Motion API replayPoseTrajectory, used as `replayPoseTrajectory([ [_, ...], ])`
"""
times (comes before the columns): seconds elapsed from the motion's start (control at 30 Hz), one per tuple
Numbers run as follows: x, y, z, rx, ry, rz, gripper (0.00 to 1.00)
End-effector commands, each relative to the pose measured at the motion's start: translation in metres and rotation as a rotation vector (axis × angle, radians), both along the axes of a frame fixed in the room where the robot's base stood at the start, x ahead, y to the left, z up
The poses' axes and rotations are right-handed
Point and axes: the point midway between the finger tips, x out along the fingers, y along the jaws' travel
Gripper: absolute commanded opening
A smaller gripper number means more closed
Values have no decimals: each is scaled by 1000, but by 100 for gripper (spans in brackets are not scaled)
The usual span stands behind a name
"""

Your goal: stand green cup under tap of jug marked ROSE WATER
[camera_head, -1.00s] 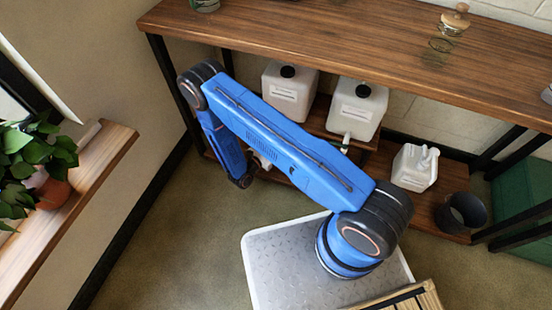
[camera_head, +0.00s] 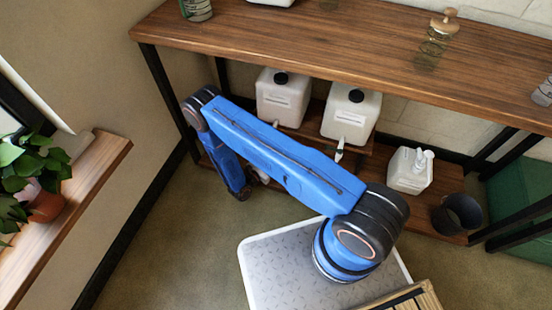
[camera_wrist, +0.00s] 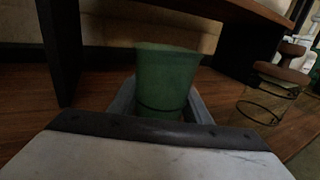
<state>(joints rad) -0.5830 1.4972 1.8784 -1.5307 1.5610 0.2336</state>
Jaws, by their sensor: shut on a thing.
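The green cup (camera_wrist: 166,76) stands upright in the wrist view, between the grey fingers of my gripper (camera_wrist: 162,106), which is shut on it. Whether its base touches the wooden board behind is not clear. In the head view two white jugs with black caps, a left one (camera_head: 283,97) and a right one (camera_head: 350,115), stand on a raised shelf under the table. Each has a label too small to read. The right jug's tap (camera_head: 340,150) points down at the front. In the head view my arm hides the cup and most of my gripper.
A white canister (camera_head: 410,172) and a dark bucket (camera_head: 459,214) stand on the low board at right. The tabletop (camera_head: 330,38) overhangs the jugs. A dark table leg (camera_wrist: 60,55) rises left of the cup; a glass jar with wooden lid (camera_wrist: 268,100) is at right.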

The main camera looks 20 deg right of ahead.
Motion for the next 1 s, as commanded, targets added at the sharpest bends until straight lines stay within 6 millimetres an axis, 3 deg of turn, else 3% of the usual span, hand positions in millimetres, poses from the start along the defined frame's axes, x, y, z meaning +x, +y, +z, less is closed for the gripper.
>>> replayPoseTrajectory([
  [0.1,0,0,-12,0,0,0,18],
  [0.5,0,0,-16,0,0,0,18],
  [0.53,0,0,-16,0,0,0,48],
  [0.6,0,0,-16,0,0,0,63],
  [1.0,-1,2,-12,0,0,1,63],
])
